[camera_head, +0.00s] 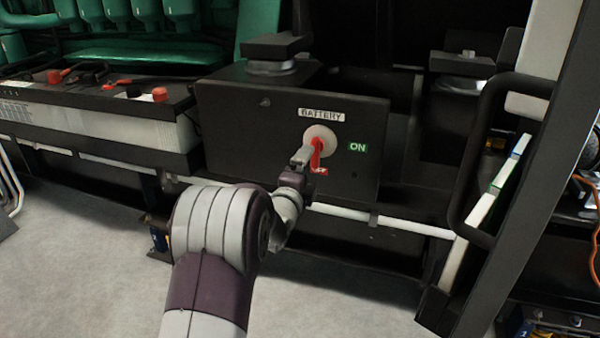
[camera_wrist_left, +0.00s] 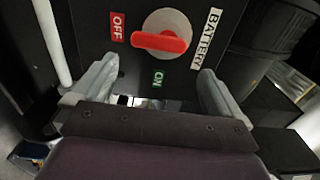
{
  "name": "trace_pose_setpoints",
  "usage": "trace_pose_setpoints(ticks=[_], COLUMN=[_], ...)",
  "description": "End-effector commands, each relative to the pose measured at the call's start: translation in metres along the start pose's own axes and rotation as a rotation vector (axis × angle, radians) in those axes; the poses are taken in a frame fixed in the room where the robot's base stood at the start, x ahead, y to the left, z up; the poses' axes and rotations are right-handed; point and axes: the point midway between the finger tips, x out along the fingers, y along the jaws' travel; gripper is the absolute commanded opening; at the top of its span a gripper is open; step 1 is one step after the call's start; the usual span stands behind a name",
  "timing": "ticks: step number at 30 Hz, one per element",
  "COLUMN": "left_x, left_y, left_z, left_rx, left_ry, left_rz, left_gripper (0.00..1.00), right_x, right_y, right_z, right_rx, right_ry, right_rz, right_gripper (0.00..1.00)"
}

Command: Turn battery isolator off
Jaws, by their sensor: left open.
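The battery isolator is a red handle (camera_head: 317,152) on a round pale disc (camera_head: 322,133), on the front of a black box (camera_head: 240,125). A BATTERY label (camera_head: 321,115) is above it, a green ON label (camera_head: 357,147) to its right, and a red OFF label (camera_head: 319,171), partly hidden, below it. The handle points down toward OFF. In the left wrist view the handle (camera_wrist_left: 160,41) also points toward the OFF label (camera_wrist_left: 117,27). My left gripper (camera_head: 302,157) is open and empty in front of the handle, its fingers apart from it. My right gripper is not in view.
A white rail (camera_head: 385,222) runs below the box. A black frame post with a curved handle (camera_head: 470,165) stands to the right. A battery with red terminal caps (camera_head: 159,94) is at the left. The grey floor in front is open.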

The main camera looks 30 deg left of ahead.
Motion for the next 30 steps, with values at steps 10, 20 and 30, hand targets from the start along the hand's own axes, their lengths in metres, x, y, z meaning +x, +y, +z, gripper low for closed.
trace_pose_setpoints(ticks=[10,20,30], left_x=[-0.045,-0.045,-0.072], left_y=[-0.001,0.000,0.074], left_z=[0.000,0.000,0.012], left_rx=[0.002,0.002,-0.485], left_ry=[0.000,0.000,-0.166], left_rz=[-0.001,0.000,0.346], left_gripper=[1.00,1.00,1.00], right_x=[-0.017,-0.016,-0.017], right_y=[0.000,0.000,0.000], right_z=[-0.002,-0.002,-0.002], right_rx=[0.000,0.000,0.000], right_ry=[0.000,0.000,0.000], right_rz=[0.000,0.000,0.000], right_gripper=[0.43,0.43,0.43])
